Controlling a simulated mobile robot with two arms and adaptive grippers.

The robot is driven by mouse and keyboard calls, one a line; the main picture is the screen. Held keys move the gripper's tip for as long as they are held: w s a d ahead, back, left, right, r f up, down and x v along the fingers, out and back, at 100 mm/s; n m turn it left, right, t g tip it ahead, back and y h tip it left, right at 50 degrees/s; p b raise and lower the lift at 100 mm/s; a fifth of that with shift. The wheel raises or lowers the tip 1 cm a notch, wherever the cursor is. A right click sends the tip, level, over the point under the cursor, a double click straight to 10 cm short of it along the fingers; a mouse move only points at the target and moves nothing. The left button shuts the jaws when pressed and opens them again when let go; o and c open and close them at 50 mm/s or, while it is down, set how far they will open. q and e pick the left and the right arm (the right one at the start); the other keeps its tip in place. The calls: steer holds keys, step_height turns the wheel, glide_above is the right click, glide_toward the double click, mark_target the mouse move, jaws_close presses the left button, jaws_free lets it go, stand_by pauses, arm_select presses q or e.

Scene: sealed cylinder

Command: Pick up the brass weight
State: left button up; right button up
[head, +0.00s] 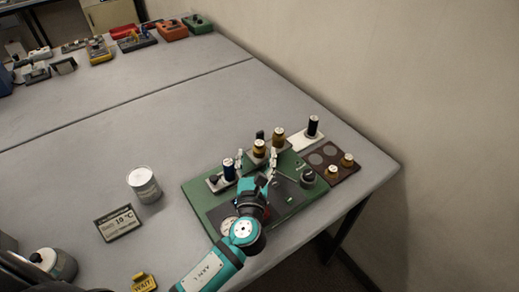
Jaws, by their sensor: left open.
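Two small brass weights with pale tops, one nearer (332,173) and one farther (347,161), stand on a brown tray with round recesses (322,151) at the right end of the table. Two brass-coloured cylinders, one nearer (259,149) and one farther (278,138), stand upright at the back of a green board (203,199). My left gripper (256,160) is over this board with its fingers spread, around or just in front of the nearer cylinder; contact cannot be told. The gripper and wrist hide part of the board. My right gripper is not in view.
A dark blue cylinder (229,171) stands left of the gripper, and a black one (312,127) on a white plate behind. A dark knob (307,175) is to the right. The table's middle is clear.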

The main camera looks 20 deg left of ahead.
mark_target(260, 147)
arm_select(q)
steer(key=shift+w, duration=0.4)
steer(key=b+x, duration=0.2)
steer(key=x, duration=0.3)
steer(key=shift+w+d+f, duration=0.1)
steer(key=shift+d, duration=0.05)
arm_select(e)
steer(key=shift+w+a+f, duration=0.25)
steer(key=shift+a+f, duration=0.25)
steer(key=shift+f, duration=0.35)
arm_select(q)
steer(key=shift+c, duration=0.8)
jaws_close()
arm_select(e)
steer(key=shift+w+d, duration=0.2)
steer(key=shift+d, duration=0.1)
arm_select(q)
steer(key=shift+d, duration=0.1)
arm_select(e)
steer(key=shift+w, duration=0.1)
